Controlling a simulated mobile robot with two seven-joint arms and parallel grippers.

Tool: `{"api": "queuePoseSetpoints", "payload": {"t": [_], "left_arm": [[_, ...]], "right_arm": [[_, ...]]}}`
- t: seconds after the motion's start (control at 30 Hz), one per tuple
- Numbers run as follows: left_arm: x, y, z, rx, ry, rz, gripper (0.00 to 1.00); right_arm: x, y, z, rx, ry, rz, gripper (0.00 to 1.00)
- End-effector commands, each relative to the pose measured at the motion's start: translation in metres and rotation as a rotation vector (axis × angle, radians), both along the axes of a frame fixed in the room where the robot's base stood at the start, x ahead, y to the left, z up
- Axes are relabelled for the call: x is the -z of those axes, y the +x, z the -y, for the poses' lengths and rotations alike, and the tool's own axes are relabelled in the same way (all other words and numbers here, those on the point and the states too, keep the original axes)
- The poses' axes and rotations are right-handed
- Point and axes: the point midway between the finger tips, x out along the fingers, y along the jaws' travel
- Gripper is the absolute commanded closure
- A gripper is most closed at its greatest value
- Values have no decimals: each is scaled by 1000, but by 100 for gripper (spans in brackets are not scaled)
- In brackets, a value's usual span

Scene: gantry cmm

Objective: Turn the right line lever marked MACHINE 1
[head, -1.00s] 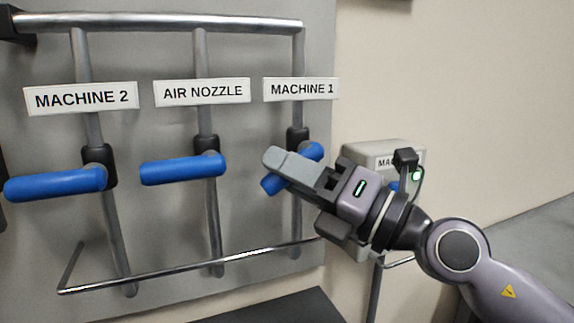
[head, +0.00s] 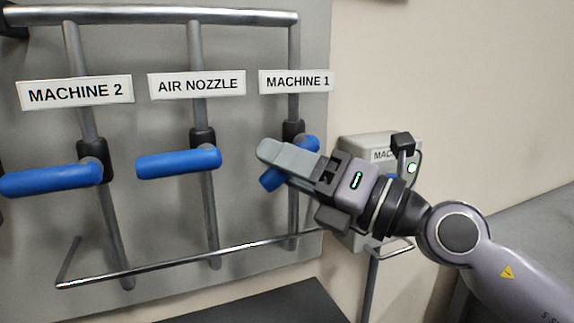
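The MACHINE 1 lever (head: 271,180) is a blue handle on a black valve on the rightmost vertical pipe, below the MACHINE 1 label (head: 296,81). It slants down to the left. My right gripper (head: 275,160) lies across the lever from the right, one grey finger in front of it. The finger covers the handle's middle; its lower left end and upper right end show. The second finger is mostly hidden, so its gap and grip on the lever cannot be told. My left gripper is not in view.
The AIR NOZZLE lever (head: 179,161) and the MACHINE 2 lever (head: 50,180) stand to the left, both roughly horizontal. A thin metal rail (head: 180,262) runs below the levers. A grey box (head: 362,148) with a partly hidden label is behind my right gripper.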

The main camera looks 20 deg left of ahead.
Motion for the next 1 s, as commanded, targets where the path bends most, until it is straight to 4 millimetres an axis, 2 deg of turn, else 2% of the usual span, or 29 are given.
{"api": "queuePoseSetpoints", "payload": {"t": [0.23,0.63,1.0], "left_arm": [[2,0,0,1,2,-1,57],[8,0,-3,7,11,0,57],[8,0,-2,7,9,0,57]], "right_arm": [[3,0,11,1,-1,-1,48],[14,-4,62,2,1,-1,48],[15,-5,70,0,0,0,48]]}}
